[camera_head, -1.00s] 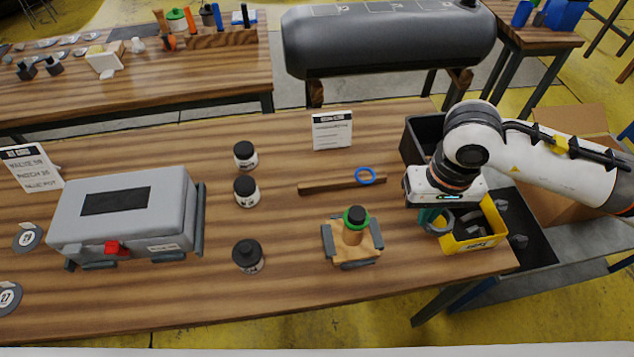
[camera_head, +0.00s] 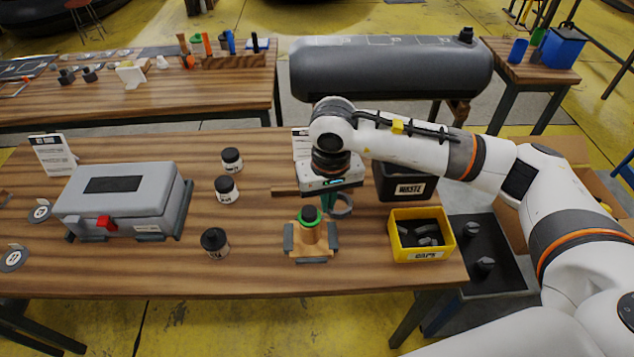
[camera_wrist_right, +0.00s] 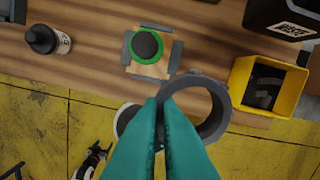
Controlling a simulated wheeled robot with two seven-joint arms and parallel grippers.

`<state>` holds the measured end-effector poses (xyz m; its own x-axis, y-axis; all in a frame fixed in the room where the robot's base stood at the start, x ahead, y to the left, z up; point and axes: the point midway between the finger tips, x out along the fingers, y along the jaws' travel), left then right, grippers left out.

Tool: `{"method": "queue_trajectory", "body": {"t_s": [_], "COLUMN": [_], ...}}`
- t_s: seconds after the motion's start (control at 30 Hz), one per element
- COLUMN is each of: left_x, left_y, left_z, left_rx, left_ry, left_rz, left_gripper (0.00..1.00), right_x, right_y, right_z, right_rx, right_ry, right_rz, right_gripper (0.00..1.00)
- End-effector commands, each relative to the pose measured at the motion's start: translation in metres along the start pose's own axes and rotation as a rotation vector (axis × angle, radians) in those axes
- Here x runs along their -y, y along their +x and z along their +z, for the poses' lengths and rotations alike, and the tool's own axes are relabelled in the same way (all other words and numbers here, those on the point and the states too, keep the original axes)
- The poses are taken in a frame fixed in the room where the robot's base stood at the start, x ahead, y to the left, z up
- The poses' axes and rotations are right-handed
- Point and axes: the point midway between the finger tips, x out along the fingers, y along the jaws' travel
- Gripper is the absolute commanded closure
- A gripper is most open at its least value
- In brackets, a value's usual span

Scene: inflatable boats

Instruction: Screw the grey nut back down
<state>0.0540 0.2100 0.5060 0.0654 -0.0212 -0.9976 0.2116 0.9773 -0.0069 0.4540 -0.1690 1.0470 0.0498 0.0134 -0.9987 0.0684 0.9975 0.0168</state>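The grey nut (camera_head: 341,205), a thick ring, hangs from my right gripper (camera_head: 327,201). In the right wrist view the teal fingers of this gripper (camera_wrist_right: 165,101) are close together on the near-left wall of the nut (camera_wrist_right: 229,106). The valve, with a black top (camera_head: 310,213) and a green ring around it, stands upright on a wooden block with grey clamps (camera_head: 311,247). It also shows in the right wrist view (camera_wrist_right: 146,45). The nut is off the valve, to its right and apart from it in the wrist view. My left gripper is out of view.
A yellow bin (camera_head: 422,254) with grey parts stands right of the valve. A black waste bin (camera_head: 407,188) is behind it. Black-lidded jars (camera_head: 214,242) and a grey case (camera_head: 120,198) stand left. My right arm partly hides a sign and a wooden strip (camera_head: 285,192).

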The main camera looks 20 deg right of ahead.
Motion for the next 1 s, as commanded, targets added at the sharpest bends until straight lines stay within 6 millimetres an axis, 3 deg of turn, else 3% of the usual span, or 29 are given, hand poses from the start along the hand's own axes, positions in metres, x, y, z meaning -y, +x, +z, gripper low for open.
{"method": "queue_trajectory", "body": {"t_s": [0.03, 0.13, 0.37, 0.47, 0.7, 1.0], "left_x": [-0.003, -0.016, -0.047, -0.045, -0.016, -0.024], "left_y": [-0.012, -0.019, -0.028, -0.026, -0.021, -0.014], "left_z": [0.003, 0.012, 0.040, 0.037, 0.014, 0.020], "left_rx": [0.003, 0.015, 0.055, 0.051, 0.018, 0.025], "left_ry": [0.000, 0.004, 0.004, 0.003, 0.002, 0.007], "left_rz": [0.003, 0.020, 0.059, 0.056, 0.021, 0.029], "left_gripper": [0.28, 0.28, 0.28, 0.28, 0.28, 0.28], "right_x": [-0.011, -0.023, -0.035, -0.035, -0.035, -0.035], "right_y": [-0.004, 0.002, 0.013, 0.016, 0.028, 0.051], "right_z": [0.014, 0.035, 0.054, 0.055, 0.054, 0.052], "right_rx": [-0.006, -0.016, -0.038, -0.039, -0.039, -0.039], "right_ry": [0.015, 0.046, 0.080, 0.082, 0.081, 0.081], "right_rz": [0.005, 0.001, -0.008, -0.009, -0.009, -0.009], "right_gripper": [1.00, 1.00, 1.00, 1.00, 1.00, 1.00]}}
